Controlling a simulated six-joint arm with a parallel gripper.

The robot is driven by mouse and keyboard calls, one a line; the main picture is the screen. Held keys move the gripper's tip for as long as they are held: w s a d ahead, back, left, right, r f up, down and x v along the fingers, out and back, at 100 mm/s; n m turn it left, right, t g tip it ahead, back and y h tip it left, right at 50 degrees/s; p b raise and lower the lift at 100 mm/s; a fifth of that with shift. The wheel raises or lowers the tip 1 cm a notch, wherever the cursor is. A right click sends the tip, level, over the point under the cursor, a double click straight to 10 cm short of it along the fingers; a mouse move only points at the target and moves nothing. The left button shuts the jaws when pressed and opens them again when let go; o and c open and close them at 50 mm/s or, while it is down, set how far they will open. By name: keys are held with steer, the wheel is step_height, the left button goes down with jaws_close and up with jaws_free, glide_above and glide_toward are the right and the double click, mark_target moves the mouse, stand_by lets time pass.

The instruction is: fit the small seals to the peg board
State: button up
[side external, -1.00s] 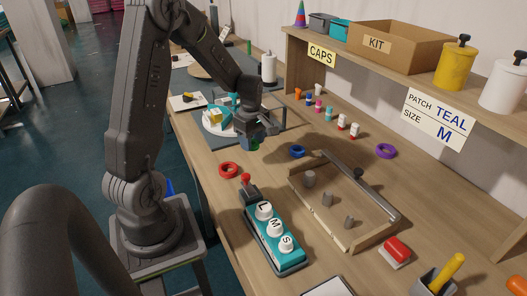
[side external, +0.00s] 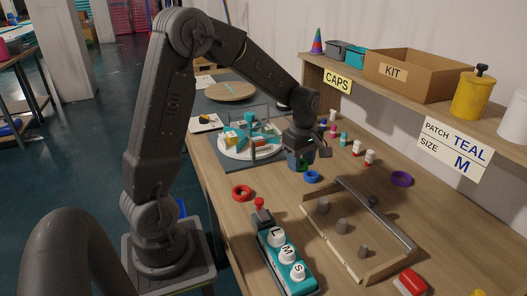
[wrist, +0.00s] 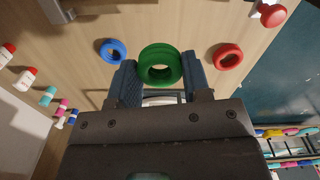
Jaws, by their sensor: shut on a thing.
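My gripper (wrist: 160,72) is shut on a green ring seal (wrist: 160,51), which sits between the blue fingers in the wrist view. In the side view my gripper (side external: 303,163) hangs close to the blue ring (side external: 312,181), left of the peg board (side external: 331,247). The board is a wood-edged frame with a grey peg (side external: 323,205), a second peg (side external: 342,226) and a third peg (side external: 363,252), all bare. A red ring (side external: 242,192) and a purple ring (side external: 401,179) lie on the bench. The blue ring (wrist: 113,50) and red ring (wrist: 228,56) flank the green one in the wrist view.
A grey bar (side external: 373,210) runs along the board's far side. A teal box with L, M, S knobs (side external: 287,258) and a red-knobbed lever stands in front. A round fixture (side external: 250,150) is behind left. Small bottles (side external: 370,157) line the back. A sign (side external: 456,148) reads PATCH TEAL, SIZE M.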

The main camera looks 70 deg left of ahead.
steer(key=w+d+m, duration=0.1)
steer(key=w+d, duration=0.3)
steer(key=d, duration=0.9)
steer(key=m, duration=0.1)
glide_toward(365, 246)
steer(key=shift+f, duration=2.85)
steer(key=shift+f, duration=2.55)
steer(key=o, duration=1)
